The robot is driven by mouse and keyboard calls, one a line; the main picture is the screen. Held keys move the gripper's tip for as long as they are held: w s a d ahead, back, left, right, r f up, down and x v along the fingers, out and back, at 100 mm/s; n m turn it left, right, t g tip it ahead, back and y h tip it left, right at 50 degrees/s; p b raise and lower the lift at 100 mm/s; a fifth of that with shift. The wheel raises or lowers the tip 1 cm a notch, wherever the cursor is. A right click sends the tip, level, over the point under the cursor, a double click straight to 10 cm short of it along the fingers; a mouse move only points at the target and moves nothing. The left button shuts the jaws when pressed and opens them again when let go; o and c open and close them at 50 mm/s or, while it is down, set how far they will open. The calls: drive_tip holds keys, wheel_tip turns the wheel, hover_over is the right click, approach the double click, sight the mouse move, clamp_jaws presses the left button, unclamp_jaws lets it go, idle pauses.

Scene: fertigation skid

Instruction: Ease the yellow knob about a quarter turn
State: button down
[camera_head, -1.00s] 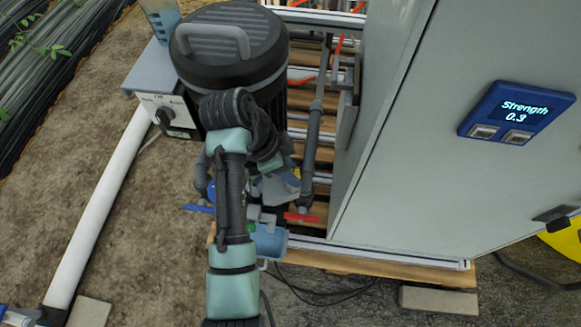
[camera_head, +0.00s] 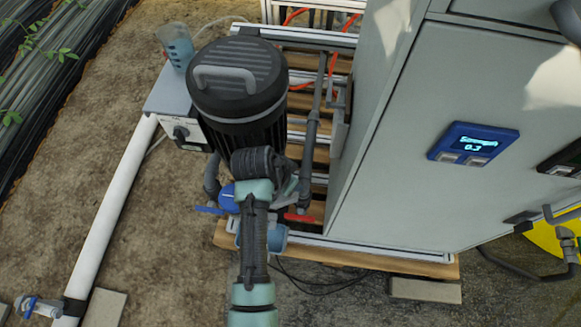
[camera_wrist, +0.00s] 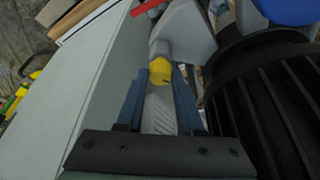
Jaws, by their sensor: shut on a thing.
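The yellow knob (camera_wrist: 161,71) is small and round and shows in the wrist view, at the end of a grey fitting. My gripper (camera_wrist: 160,80) has its two blue fingers on either side of the knob and is shut on it. How far the knob is turned cannot be told.
A black ribbed tank (camera_head: 238,80) stands close to my arm. A grey cabinet (camera_head: 400,190) with a blue display (camera_head: 473,143) reading 0.3 stands to the right. A red lever (camera_head: 298,218) and a blue lever (camera_head: 209,210) sit low on the pipework.

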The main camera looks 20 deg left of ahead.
drive_tip(key=n+p, duration=0.1)
drive_tip(key=n, duration=0.1)
drive_tip(key=n+y+p, duration=0.1)
drive_tip(key=n+p, duration=0.1)
drive_tip(key=n+y+p, duration=0.1)
drive_tip(key=n+p, duration=0.1)
drive_tip(key=shift+d+r, duration=0.2)
drive_tip(key=shift+d, duration=0.05)
drive_tip(key=n+p, duration=0.1)
drive_tip(key=n, duration=0.1)
drive_tip(key=n+y, duration=0.1)
drive_tip(key=shift+f+n+g+y+p, duration=0.1)
drive_tip(key=shift+n+g+y+p, duration=0.2)
drive_tip(key=shift+n+p, duration=0.1)
drive_tip(key=shift+w+n+g+y, duration=0.1)
drive_tip(key=shift+n+g+y, duration=0.3)
drive_tip(key=shift+n, duration=1.1)
drive_tip(key=shift+f, duration=0.1)
drive_tip(key=c, duration=0.5)
unclamp_jaws()
drive_tip(key=shift+c, duration=0.2)
